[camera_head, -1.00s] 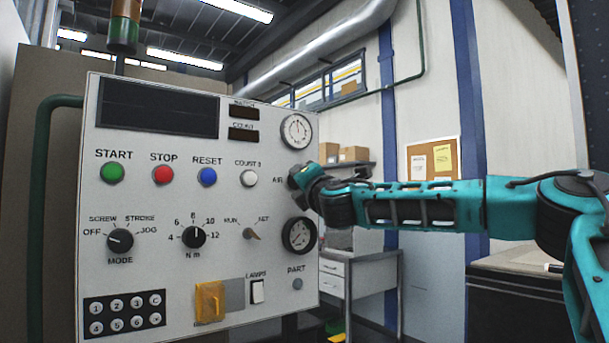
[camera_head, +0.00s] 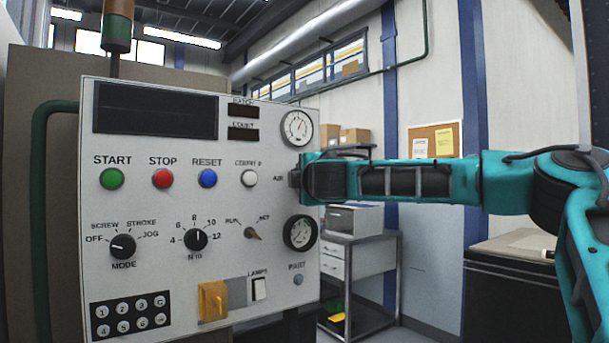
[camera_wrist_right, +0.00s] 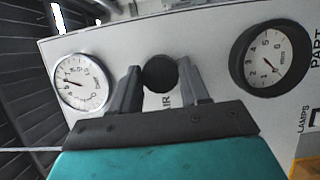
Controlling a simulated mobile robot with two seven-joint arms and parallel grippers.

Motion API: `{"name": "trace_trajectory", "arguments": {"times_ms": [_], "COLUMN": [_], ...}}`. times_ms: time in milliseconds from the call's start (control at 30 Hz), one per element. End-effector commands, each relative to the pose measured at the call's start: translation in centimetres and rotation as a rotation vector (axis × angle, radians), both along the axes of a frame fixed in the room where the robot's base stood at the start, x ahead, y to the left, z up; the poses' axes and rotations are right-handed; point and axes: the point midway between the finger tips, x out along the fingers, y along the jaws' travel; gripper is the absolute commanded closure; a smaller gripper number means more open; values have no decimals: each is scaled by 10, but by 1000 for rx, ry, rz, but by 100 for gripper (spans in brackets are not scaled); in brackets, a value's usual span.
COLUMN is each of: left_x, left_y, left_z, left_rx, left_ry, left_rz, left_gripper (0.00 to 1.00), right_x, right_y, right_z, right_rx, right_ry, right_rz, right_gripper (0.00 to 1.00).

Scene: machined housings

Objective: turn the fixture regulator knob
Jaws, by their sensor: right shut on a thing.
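The fixture regulator knob (camera_wrist_right: 160,73) is a round black knob beside the AIR label on the grey control panel (camera_head: 150,285). My right gripper (camera_wrist_right: 160,82) has one finger on each side of it and is shut on it. In the head view my right gripper (camera_head: 302,179) reaches the panel's right edge from the right and hides most of the knob. A white-faced gauge (camera_head: 297,128) sits above the knob, and a black-rimmed gauge (camera_head: 300,232) sits below it. Both gauges also show in the wrist view. My left gripper is not in view.
Left of the knob are a white COUNT button (camera_head: 249,178) and a small RUN/SET selector (camera_head: 252,233). A yellow part (camera_head: 212,300) sits low on the panel. A metal cart (camera_head: 362,265) stands behind on the right.

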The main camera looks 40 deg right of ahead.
Motion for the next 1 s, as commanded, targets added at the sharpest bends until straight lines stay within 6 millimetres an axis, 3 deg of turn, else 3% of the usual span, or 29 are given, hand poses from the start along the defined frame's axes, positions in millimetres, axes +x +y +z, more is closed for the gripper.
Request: {"name": "trace_trajectory", "arguments": {"times_ms": [500, 533, 767, 1000], "left_x": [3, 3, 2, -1], "left_y": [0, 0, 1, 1], "left_z": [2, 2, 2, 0], "left_rx": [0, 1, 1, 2], "left_ry": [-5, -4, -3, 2], "left_rz": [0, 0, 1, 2], "left_gripper": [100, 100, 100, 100], "right_x": [0, 0, 0, 0], "right_y": [0, 0, 0, 0], "right_z": [0, 0, 0, 0], "right_rx": [18, 18, 18, 17], "right_ry": [-2, -3, -3, -2], "right_rz": [1, 1, 1, 1], "right_gripper": [85, 53, 31, 31]}}
